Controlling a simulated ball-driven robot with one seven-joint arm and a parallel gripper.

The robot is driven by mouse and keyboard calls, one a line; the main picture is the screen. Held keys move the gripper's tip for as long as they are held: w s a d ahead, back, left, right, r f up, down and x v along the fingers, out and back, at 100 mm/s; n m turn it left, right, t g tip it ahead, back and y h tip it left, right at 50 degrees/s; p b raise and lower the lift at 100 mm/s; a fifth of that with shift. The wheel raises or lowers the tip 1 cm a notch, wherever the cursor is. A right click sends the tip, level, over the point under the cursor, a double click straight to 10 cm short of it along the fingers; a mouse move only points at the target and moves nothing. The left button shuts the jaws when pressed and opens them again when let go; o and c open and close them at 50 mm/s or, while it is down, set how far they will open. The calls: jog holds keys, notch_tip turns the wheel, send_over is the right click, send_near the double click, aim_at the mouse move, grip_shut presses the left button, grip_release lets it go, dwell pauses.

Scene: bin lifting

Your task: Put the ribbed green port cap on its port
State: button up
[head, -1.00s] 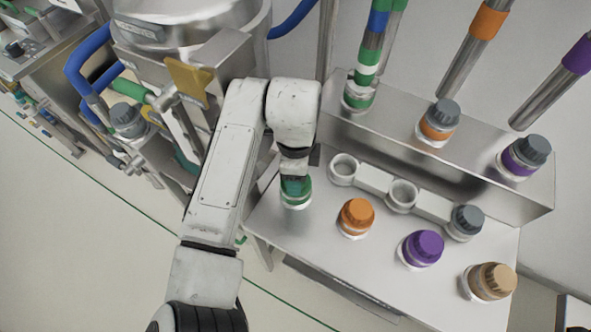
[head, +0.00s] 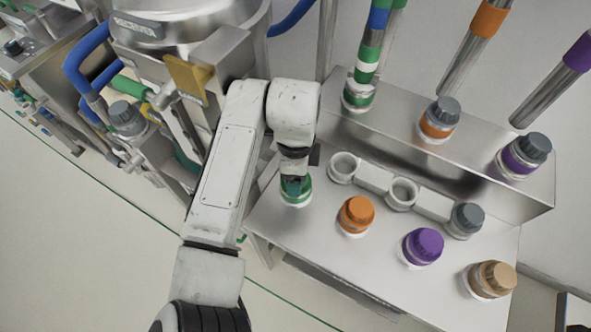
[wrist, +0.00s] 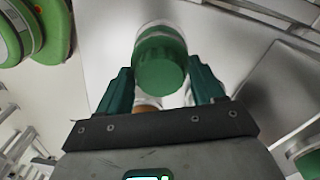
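The ribbed green cap (head: 296,190) is at the left end of the front row on the steel bench, on a white ring. It also shows in the wrist view (wrist: 161,62). My gripper (head: 295,177) points down over it in the head view and partly hides it. In the wrist view the two dark green fingers of my gripper (wrist: 160,78) stand on either side of the cap, their tips close to its edges. Whether they press on it cannot be told. A green-and-white fitting (head: 358,97) stands on the raised ledge, below the green-banded pipe.
Orange (head: 357,214), purple (head: 423,246) and tan (head: 491,279) caps stand along the front. Behind them are two open white cups (head: 343,167) and a grey cap (head: 467,219). Grey-capped orange (head: 438,121) and purple (head: 524,156) fittings stand on the ledge. Tanks and pipes crowd the left.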

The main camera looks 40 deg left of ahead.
jog(key=o, duration=0.3)
jog(key=shift+r, duration=0.1)
notch_tip(320, 180, up, 11)
jog(key=b, duration=0.1)
jog(key=shift+b, duration=0.35)
dwell(0.5)
